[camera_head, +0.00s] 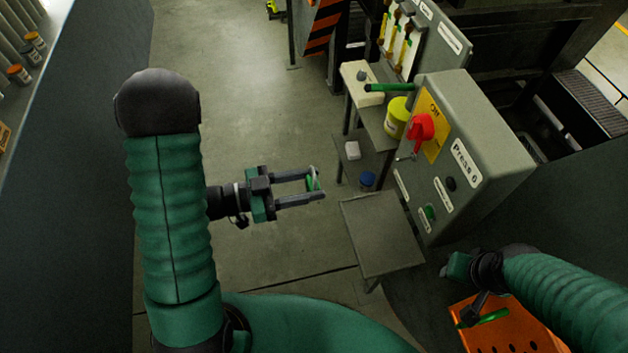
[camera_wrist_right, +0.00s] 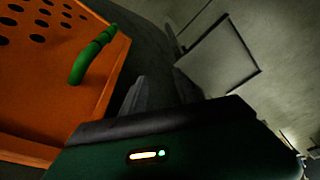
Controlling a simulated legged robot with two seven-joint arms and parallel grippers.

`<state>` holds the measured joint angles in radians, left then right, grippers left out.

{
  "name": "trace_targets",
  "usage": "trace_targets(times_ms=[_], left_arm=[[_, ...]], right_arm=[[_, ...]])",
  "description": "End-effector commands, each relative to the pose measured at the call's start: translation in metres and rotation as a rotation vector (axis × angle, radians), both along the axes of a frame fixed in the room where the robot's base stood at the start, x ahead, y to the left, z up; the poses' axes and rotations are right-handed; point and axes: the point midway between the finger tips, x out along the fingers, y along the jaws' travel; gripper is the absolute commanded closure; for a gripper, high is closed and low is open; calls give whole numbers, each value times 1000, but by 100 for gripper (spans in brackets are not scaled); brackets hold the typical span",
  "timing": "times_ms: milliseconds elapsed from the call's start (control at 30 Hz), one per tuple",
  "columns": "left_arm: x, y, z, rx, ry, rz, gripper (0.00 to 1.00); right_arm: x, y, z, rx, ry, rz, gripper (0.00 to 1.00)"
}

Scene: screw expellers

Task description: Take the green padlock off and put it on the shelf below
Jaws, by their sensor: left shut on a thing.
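The green padlock (camera_head: 311,183) with its pale shackle is between the fingertips of my left gripper (camera_head: 316,184), which is shut on it in mid-air, left of the grey control box (camera_head: 480,130). The box carries a red switch (camera_head: 421,128) on a yellow plate; no padlock shows on it. A bare grey shelf (camera_head: 383,235) sits below the box, right of and lower than my left gripper. My right gripper (camera_head: 445,268) is at the lower right; its two fingers show apart, with nothing between them, in the right wrist view (camera_wrist_right: 160,92).
An orange perforated crate (camera_head: 520,335) with a green handle (camera_head: 484,319) stands below my right arm. The floor around my left gripper is clear.

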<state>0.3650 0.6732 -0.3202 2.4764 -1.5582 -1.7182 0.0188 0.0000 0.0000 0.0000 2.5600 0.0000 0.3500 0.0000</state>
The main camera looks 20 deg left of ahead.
Motion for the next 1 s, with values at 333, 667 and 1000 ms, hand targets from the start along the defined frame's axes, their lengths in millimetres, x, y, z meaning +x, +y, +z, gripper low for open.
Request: trace_targets(times_ms=[333, 667, 1000], left_arm=[[-9, 14, 0, -1, -1, 1, 100], [-19, 27, 0, 1, -1, 2, 100], [-28, 40, 0, 0, 0, 1, 100]], right_arm=[[0, 0, 0, 0, 0, 0, 64], [0, 0, 0, 0, 0, 0, 64], [0, 0, 0, 0, 0, 0, 64]])
